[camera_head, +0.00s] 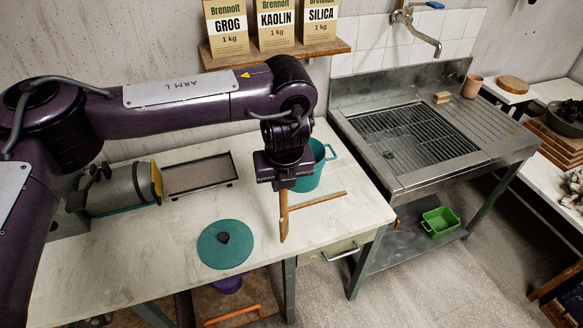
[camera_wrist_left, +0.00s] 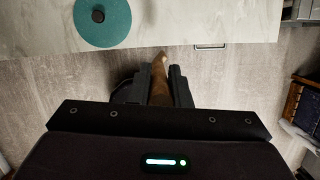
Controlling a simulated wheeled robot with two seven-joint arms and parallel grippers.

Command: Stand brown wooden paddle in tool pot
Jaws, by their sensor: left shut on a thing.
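The brown wooden paddle (camera_head: 283,225) hangs down from my left gripper (camera_head: 283,186), which is shut on it, near the front right of the worktable. In the left wrist view the paddle (camera_wrist_left: 160,88) lies between the two dark fingers of my left gripper (camera_wrist_left: 160,82), its tip pointing away. A teal pot (camera_head: 314,178) stands on the table just behind and right of the gripper. The gripper hides part of the pot, and its inside is barely visible. I cannot tell whether it is the tool pot. My right gripper is not in view.
A thin wooden stick (camera_head: 318,201) lies on the table (camera_head: 345,222) right of the paddle. A teal disc with a dark knob (camera_head: 225,246) lies front left; it also shows in the wrist view (camera_wrist_left: 103,30). A tray (camera_head: 199,174) is behind. A metal sink (camera_head: 415,140) stands right.

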